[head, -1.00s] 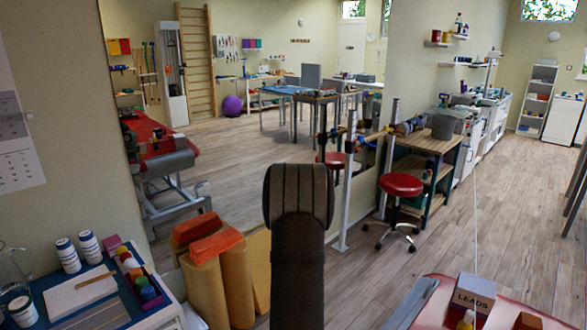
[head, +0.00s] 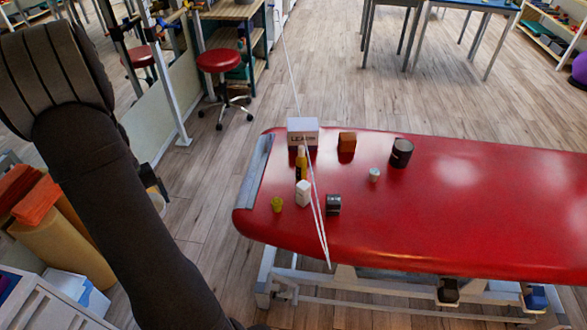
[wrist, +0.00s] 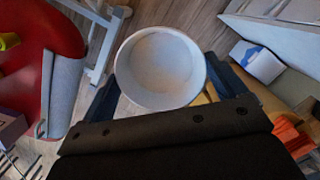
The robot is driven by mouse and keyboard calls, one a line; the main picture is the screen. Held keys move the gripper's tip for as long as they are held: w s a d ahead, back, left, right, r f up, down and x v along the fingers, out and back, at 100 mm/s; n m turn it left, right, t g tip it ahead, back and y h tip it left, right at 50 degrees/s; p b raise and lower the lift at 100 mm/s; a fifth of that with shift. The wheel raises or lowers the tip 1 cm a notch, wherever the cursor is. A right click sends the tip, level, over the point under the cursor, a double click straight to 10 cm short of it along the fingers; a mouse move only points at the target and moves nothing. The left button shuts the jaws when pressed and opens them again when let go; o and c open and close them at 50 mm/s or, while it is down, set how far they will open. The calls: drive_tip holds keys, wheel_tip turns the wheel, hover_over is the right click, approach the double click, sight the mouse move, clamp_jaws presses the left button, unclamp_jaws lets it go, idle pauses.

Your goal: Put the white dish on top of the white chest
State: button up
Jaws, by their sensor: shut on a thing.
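The white dish (wrist: 160,68) is round, with a raised rim and an empty inside facing the wrist camera. My gripper (wrist: 165,85) is shut on it, with a dark finger at either side, and holds it above the floor. In the head view my arm hides nearly all of the gripper and dish. A white, chest-like unit (head: 45,303) stands at the lower left of the head view, partly cut off by the frame. A white unit (wrist: 272,28) also shows at the upper right of the wrist view, apart from the dish. I cannot tell its full top.
A red treatment table (head: 450,220) carries a LEADS box (head: 303,128), a yellow bottle (head: 301,165), a dark cup (head: 401,152) and several small items. Orange blocks (head: 35,203) stand left of my arm. A red stool (head: 220,62) is behind. Floor between arm and table is clear.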

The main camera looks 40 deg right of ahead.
drive_tip(key=r, duration=0.3)
drive_tip(key=shift+d, duration=0.25)
drive_tip(key=d+n+h, duration=0.1)
drive_tip(key=d+n, duration=0.8)
drive_tip(key=d, duration=2.3)
drive_tip(key=s+d+n+t, duration=0.1)
drive_tip(key=s+d+n, duration=0.3)
drive_tip(key=s+d, duration=0.7)
drive_tip(key=s+d+n, duration=0.5)
drive_tip(key=s+d, duration=0.5)
drive_tip(key=d, duration=0.8)
drive_tip(key=shift+s+d+f+t+h, duration=0.25)
drive_tip(key=shift+s+d+t+h, duration=0.05)
drive_tip(key=shift+s+t+h, duration=0.1)
drive_tip(key=f, duration=0.4)
drive_tip(key=shift+w+a+f, duration=0.1)
drive_tip(key=shift+w, duration=0.1)
drive_tip(key=shift+c, duration=0.2)
drive_tip(key=shift+f, duration=0.3)
